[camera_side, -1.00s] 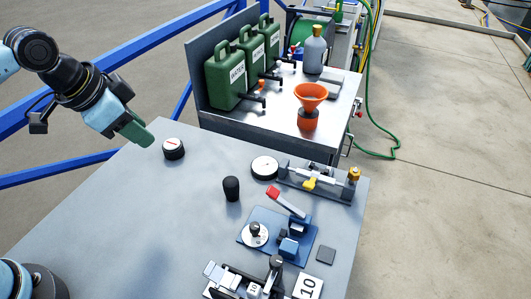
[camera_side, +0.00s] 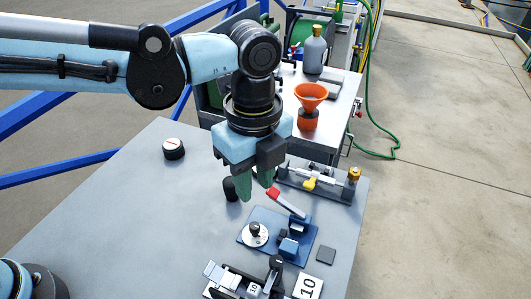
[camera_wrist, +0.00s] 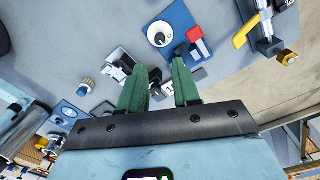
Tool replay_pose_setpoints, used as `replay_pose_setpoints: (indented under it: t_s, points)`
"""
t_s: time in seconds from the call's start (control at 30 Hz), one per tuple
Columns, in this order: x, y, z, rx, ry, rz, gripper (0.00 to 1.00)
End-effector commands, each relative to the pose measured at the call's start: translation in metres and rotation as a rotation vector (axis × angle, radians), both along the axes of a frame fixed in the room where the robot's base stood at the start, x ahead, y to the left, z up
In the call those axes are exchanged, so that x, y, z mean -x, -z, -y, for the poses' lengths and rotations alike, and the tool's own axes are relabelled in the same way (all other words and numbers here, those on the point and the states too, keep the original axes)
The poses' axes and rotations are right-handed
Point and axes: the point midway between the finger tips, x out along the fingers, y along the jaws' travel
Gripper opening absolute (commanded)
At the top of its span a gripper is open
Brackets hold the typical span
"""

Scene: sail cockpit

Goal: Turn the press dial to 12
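The blue press (camera_side: 277,240) stands on the grey bench with a red-tipped lever (camera_side: 285,201) raised at a slant. Its white round dial (camera_side: 247,240) with a black knob lies at the left of the base; the marks are too small to read. In the wrist view the dial (camera_wrist: 152,40) shows at the top, beyond the fingertips, next to the red lever (camera_wrist: 197,38). My gripper (camera_side: 255,188) points down above the bench, behind the press and apart from the dial. In the wrist view my gripper (camera_wrist: 158,72) has its green fingers apart with nothing between them.
A black cylinder (camera_side: 229,190) stands beside my fingers. A rail fixture with a yellow lever (camera_side: 310,184) is behind right. A small round dial (camera_side: 173,149) sits back left.

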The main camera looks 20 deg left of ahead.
Motion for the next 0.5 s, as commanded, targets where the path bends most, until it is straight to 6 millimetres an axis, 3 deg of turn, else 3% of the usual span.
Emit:
replay_pose_setpoints:
  t_s: [0.5]
  points:
    - [0.001, 0.081, -0.001, 0.002, -0.004, 0.001, 0.32]
